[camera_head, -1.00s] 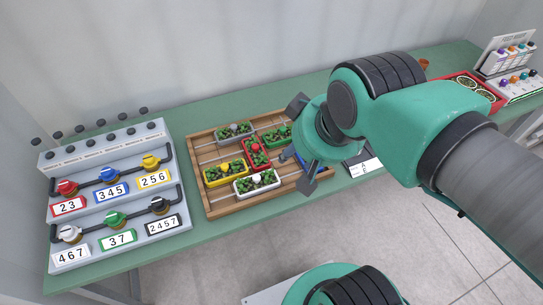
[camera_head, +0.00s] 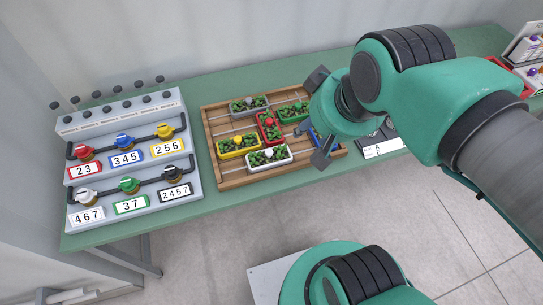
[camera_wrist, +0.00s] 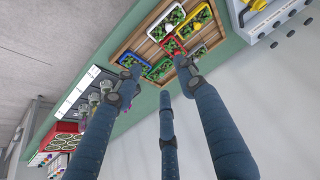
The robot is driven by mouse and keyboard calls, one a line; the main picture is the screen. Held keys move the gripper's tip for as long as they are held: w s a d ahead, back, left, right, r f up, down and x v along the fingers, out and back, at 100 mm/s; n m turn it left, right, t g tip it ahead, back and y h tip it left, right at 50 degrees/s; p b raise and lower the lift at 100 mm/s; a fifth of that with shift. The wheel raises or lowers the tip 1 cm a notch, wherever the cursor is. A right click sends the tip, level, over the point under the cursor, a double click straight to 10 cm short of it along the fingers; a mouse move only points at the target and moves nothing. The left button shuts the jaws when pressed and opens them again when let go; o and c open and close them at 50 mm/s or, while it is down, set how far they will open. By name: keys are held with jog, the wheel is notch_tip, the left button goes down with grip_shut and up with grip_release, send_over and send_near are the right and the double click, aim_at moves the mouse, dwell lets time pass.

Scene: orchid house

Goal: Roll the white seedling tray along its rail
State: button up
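The white seedling tray (camera_head: 271,163), with green seedlings and a white knob, sits at the front edge of a wooden rail board (camera_head: 225,183). It also shows in the wrist view (camera_wrist: 154,34). My gripper (camera_head: 313,120) is over the board's right side, to the right of the white tray and apart from it. Its fingers are spread with nothing between them, as the wrist view (camera_wrist: 160,78) also shows. Red (camera_head: 262,134), yellow (camera_head: 238,153) and grey (camera_head: 238,111) trays stand close by. A green tray (camera_head: 291,118) and a blue tray (camera_head: 317,140) are partly hidden by my gripper.
A panel with coloured valves and number cards (camera_head: 130,155) stands left of the board on the green bench (camera_head: 215,208). A black-and-white card (camera_head: 383,148) lies right of the board. A red box (camera_wrist: 65,142) is farther along the bench.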

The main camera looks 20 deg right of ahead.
jog(key=c, duration=0.7)
jog(key=shift+w, duration=0.25)
grip_shut()
jog(key=w+f+g+p, duration=0.3)
jog(key=w+f+p, duration=0.45)
jog(key=w, duration=0.65)
jog(key=w+f+g+p, duration=0.1)
jog(key=w+f+p, duration=0.1)
jog(key=f, duration=0.6)
jog(key=w+f+g+p, duration=0.1)
jog(key=w+f+p, duration=0.1)
jog(key=f, duration=0.7)
jog(key=shift+w+f+g+p, duration=0.15)
jog(key=shift+w+g+p, duration=0.15)
jog(key=shift+w, duration=0.05)
jog(key=shift+d, duration=0.1)
